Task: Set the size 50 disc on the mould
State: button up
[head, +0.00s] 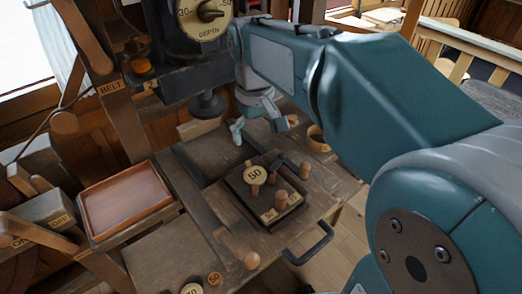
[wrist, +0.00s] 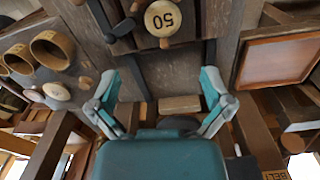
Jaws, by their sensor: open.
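A round pale disc marked 50 (head: 256,175) lies face up on a dark square block (head: 236,187) with upright wooden pegs, which looks like the mould. I cannot tell how the disc is seated there. In the wrist view the disc (wrist: 162,18) shows upside down at the top edge, beyond my fingertips. My gripper (head: 264,128) is open and empty, above the bench on the far side of the block.
An empty reddish wooden tray (head: 125,200) stands left of the block. A dial marked DEPTH (head: 202,15) is on the dark machine behind. Round wooden cups (wrist: 50,48) stand at the left in the wrist view.

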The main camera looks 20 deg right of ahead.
jog(key=s+f+m+t, duration=0.1)
jog(key=s+f+t, duration=0.2)
jog(key=s, duration=1.1)
jog(key=shift+f+m+t, duration=0.2)
jog(key=shift+m+t, duration=0.2)
jog(key=shift+t, duration=0.8)
